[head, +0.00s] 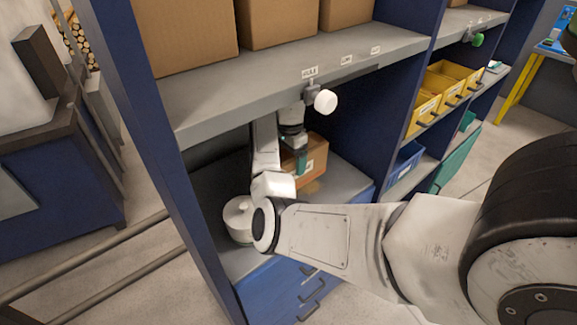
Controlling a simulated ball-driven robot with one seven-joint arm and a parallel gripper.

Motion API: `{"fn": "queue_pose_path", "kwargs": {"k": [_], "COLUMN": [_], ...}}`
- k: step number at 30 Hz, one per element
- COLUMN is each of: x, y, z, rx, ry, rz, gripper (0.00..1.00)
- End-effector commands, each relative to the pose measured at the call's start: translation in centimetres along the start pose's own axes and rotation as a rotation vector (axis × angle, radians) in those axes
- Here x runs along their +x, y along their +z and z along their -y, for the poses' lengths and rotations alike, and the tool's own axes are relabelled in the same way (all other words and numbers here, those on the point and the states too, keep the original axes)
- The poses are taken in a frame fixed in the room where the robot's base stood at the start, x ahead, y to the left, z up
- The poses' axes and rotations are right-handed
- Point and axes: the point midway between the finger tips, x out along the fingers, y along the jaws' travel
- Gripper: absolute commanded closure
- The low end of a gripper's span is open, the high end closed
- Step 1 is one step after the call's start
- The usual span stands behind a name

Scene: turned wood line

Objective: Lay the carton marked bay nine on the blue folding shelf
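A brown carton (317,157) with a small white label sits in the lower compartment of the near shelf unit. The label is too small to read, so I cannot tell if it is marked bay nine. My gripper (302,161) reaches in under the upper shelf, with a teal finger in front of the carton's near side. I cannot tell whether it touches or grips the carton, as the other finger is hidden. I cannot pick out a blue folding shelf for certain.
A grey upper shelf (240,95) with large cartons (280,20) overhangs my gripper. A white knob (325,101) projects from its edge. A blue upright (150,120) stands left. Yellow bins (425,108) and a blue bin (404,165) are to the right.

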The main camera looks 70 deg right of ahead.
Motion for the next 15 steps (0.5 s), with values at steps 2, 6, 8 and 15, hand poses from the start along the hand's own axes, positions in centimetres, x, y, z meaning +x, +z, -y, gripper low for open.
{"fn": "queue_pose_path", "kwargs": {"k": [2, 6, 8, 15], "x": [-0.1, 0.8, 1.6, 3.5], "y": [-0.1, 0.0, 0.0, 0.0], "z": [0.6, 0.7, 0.6, 0.7], "rx": [0.001, 0.001, 0.001, 0.001], "ry": [-0.002, 0.002, 0.002, -0.001], "rz": [-0.001, 0.000, 0.001, 0.000], "gripper": [0.58, 0.58, 0.58, 0.58]}}
